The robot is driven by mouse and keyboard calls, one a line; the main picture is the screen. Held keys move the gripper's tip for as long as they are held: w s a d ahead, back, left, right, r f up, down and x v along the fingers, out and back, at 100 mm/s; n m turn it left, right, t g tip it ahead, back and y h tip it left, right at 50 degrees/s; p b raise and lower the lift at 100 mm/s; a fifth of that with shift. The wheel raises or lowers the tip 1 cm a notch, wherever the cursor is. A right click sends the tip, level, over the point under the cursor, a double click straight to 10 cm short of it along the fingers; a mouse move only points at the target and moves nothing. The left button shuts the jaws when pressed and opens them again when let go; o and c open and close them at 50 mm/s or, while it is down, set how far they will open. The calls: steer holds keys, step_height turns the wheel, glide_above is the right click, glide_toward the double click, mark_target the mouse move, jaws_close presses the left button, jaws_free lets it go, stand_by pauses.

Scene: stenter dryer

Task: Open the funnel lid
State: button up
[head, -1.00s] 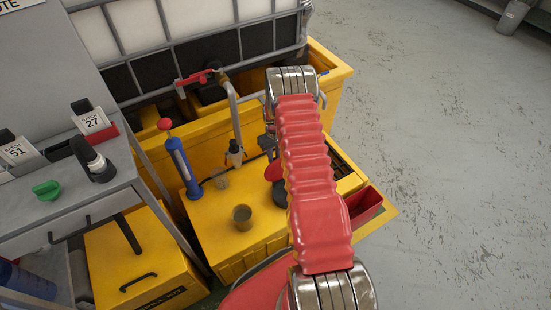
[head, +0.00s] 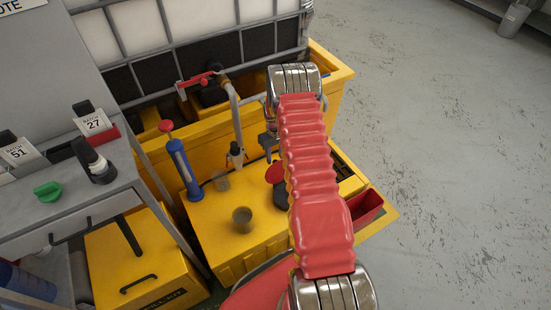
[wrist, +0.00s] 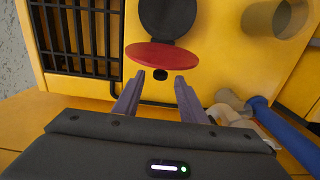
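The funnel lid, a red disc (wrist: 162,57), shows nearly edge-on in the wrist view, with a small black knob (wrist: 161,75) at its lower edge. A black round part (wrist: 168,18), apparently the funnel, lies behind it. In the head view the red lid (head: 275,172) looks tilted up beside the black part (head: 281,196), partly hidden by my arm. My gripper (wrist: 159,80) is open, its fingertips just short of the lid, one on each side of the knob. I cannot tell whether they touch it.
A black grate (wrist: 78,35) lies beside the lid. A red bin (head: 364,207) hangs at the right.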

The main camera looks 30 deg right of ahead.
step_height(320, 180, up, 12)
steer(key=shift+f, duration=0.15)
stand_by(0.3)
stand_by(0.6)
steer(key=m+g, duration=0.1)
steer(key=m, duration=0.1)
glide_above(276, 171)
steer(key=s+a, duration=0.1)
steer(key=s, duration=0.2)
steer(key=s+a+r+n+t, duration=0.1)
steer(key=s+a+r+t, duration=0.1)
steer(key=s+a+r, duration=0.6)
steer(key=s+a+r+t, duration=0.2)
steer(key=s+a+r, duration=0.6)
steer(key=r, duration=0.8)
steer(key=s+a+r+n+t, duration=0.1)
steer(key=s+a+r+t, duration=0.1)
steer(key=s+a+r, duration=0.6)
step_height(276, 171, up, 5)
steer(key=shift+s+a+r+n+t, duration=0.1)
steer(key=shift+s+a+n+t, duration=0.2)
steer(key=shift+a, duration=0.25)
steer(key=shift+c, duration=0.2)
